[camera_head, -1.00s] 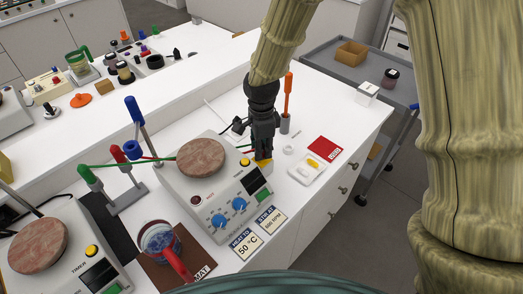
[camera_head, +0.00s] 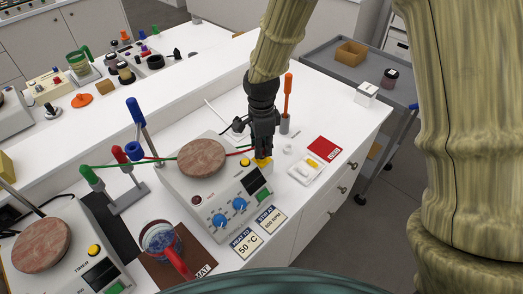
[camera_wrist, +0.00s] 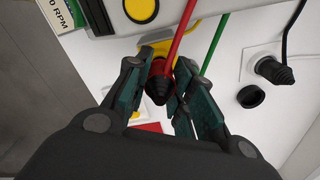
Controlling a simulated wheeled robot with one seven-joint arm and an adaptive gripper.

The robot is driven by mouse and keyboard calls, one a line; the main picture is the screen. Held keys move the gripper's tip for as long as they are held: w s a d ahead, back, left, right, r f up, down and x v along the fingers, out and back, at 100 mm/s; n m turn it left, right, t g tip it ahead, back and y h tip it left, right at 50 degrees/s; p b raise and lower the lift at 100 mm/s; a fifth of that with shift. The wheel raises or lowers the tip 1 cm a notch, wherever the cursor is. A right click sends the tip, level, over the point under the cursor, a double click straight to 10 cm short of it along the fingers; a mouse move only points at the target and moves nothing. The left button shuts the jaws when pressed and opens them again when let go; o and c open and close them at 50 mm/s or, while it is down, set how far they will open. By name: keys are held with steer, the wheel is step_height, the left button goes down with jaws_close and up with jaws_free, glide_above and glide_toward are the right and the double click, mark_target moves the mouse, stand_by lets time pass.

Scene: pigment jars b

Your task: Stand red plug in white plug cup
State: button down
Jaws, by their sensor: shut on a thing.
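My gripper (camera_head: 263,151) is just right of the hotplate's (camera_head: 222,190) back right corner, above the white bench. In the wrist view my gripper (camera_wrist: 168,88) is shut on the red plug (camera_wrist: 160,80). The plug's dark ribbed end faces the camera and its red cable (camera_wrist: 180,35) runs up and away. In the head view my fingers hide the plug. A small white ring-like piece (camera_head: 288,150), possibly the white plug cup, stands on the bench right of my gripper, apart from it. I cannot make it out in the wrist view.
A yellow piece (camera_head: 264,161) lies close under my fingers. An orange-handled tool (camera_head: 288,95) stands upright behind my gripper. A white tray (camera_head: 298,176) and a red card (camera_head: 324,148) lie to the right. A green cable (camera_wrist: 213,47) passes near the fingers.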

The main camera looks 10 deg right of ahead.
steer(key=shift+r, duration=0.25)
steer(key=shift+r+p, duration=1.9)
steer(key=shift+r, duration=0.3)
steer(key=shift+f, duration=0.1)
